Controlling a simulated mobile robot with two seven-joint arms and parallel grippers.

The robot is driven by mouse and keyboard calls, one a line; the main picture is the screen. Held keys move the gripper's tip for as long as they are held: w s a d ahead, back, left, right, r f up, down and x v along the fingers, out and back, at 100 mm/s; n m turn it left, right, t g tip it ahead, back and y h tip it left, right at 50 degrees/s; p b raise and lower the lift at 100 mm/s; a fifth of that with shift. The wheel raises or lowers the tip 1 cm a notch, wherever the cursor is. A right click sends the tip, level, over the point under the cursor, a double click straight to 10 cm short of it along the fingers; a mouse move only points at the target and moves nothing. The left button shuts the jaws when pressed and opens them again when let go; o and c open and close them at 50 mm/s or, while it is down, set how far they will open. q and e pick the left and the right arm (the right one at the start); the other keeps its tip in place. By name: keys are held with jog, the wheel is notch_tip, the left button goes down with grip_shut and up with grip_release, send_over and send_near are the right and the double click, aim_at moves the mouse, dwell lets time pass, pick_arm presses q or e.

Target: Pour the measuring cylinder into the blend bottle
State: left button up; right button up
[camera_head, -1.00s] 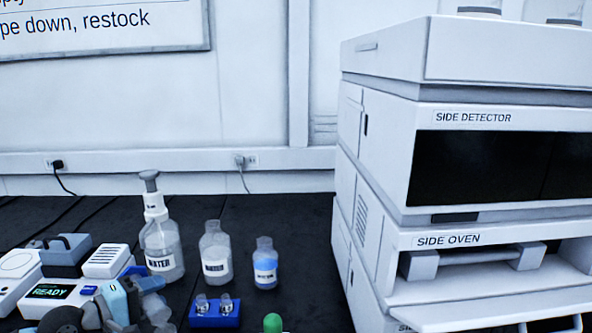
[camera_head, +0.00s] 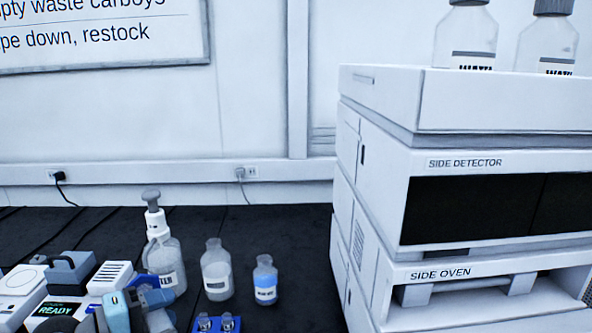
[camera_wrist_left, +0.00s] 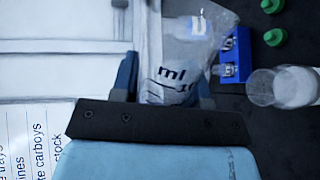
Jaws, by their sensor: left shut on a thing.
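My left gripper (camera_head: 138,303) is low at the left of the head view, in front of the white pump bottle. In the left wrist view its fingers (camera_wrist_left: 165,85) are shut on the clear measuring cylinder (camera_wrist_left: 170,72), which has black "ml" markings. In the head view the cylinder (camera_head: 160,320) shows only in part, at the bottom edge. Two capped-looking small bottles stand to the right: a clear one with pale contents (camera_head: 216,268) and one with blue contents (camera_head: 265,280). Their labels are too small to read, so I cannot tell which is the blend bottle. My right gripper is out of view.
The pump bottle (camera_head: 160,255) stands behind the gripper. A blue vial rack (camera_head: 218,324) is in front of the bottles. White devices (camera_head: 45,310) crowd the left. The tall instrument stack (camera_head: 450,130) blocks the right. In the wrist view, a clear round vessel (camera_wrist_left: 290,88) and green caps (camera_wrist_left: 274,37) show.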

pick_arm(q)
notch_tip(320, 180, up, 18)
jog(key=n+t+y+p, duration=0.4)
jog(key=p, duration=1.8)
jog(key=shift+y, duration=0.4)
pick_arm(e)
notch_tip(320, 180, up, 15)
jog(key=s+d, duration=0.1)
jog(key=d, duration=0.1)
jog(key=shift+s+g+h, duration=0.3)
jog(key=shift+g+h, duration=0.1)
pick_arm(q)
jog(key=shift+s+f+n, duration=0.1)
jog(key=shift+f+n, duration=0.05)
jog(key=shift+n, duration=0.15)
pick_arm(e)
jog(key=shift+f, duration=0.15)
pick_arm(q)
jog(key=shift+a, duration=0.1)
